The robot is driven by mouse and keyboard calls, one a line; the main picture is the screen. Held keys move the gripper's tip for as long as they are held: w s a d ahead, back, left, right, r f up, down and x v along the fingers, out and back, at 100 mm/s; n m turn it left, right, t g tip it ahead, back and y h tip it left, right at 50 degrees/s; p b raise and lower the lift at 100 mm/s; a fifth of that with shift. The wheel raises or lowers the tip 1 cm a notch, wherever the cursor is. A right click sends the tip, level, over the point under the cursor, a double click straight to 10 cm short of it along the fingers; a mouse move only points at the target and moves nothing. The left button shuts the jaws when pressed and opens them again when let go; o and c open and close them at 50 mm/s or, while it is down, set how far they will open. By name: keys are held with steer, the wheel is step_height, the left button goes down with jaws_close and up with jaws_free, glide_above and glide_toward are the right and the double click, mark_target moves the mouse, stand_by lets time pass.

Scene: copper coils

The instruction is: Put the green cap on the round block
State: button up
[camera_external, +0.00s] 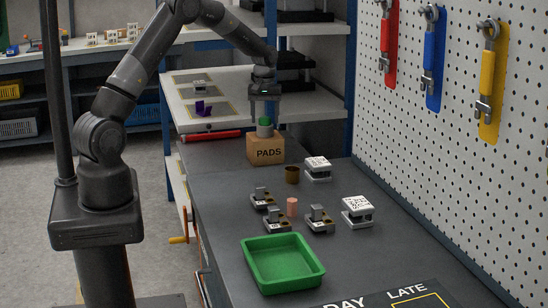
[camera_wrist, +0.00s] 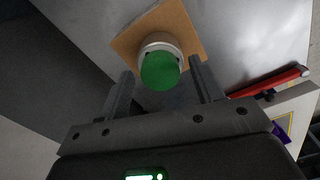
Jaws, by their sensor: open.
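The green cap (camera_external: 264,121) is on top of a light grey round piece (camera_external: 265,131), which stands on the cardboard PADS box (camera_external: 260,150). In the wrist view the green cap (camera_wrist: 160,71) is a green disc with the pale round piece (camera_wrist: 163,43) showing around its far side. My gripper (camera_external: 265,103) points down just above the cap. In the wrist view its open fingers (camera_wrist: 161,66) lie to either side of the cap, not closed on it. A brown cylinder (camera_external: 292,175) and a pink cylinder (camera_external: 292,206) stand on the bench; I cannot tell which piece is the round block.
A green tray (camera_external: 283,281) lies at the front of the dark bench. Small grey fixtures (camera_external: 320,219) and white-topped blocks (camera_external: 357,211) stand mid-bench. A red tool (camera_external: 212,136) lies left of the box. A pegboard with wrenches (camera_external: 433,55) rises on the right.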

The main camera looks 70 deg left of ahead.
mark_target(265, 118)
steer(key=shift+r, duration=0.1)
step_height(265, 118, up, 12)
stand_by(0.5)
steer(key=shift+r, duration=0.1)
steer(key=s+d+r+m+t, duration=0.1)
steer(key=s+d+r+m, duration=0.1)
steer(key=s+d+r, duration=0.3)
steer(key=s+d+r+m+t, duration=0.1)
steer(key=s+d+r+m, duration=0.15)
steer(key=d, duration=0.55)
steer(key=s+d+r+m+t, duration=0.1)
steer(key=s+d+r+m, duration=0.1)
steer(key=d+r, duration=0.3)
steer(key=s+d+f+m+t, duration=0.1)
steer(key=s+d+m, duration=0.3)
steer(key=s+d, duration=0.3)
steer(key=s+d+f+m+t, duration=0.1)
steer(key=s+d+m, duration=0.3)
steer(key=s+d, duration=0.4)
steer(key=s+f, duration=0.1)
steer(key=s, duration=0.4)
steer(key=shift+s+d+f+t, duration=0.2)
steer(key=shift+s+d+t, duration=0.05)
steer(key=shift+s+t, duration=0.1)
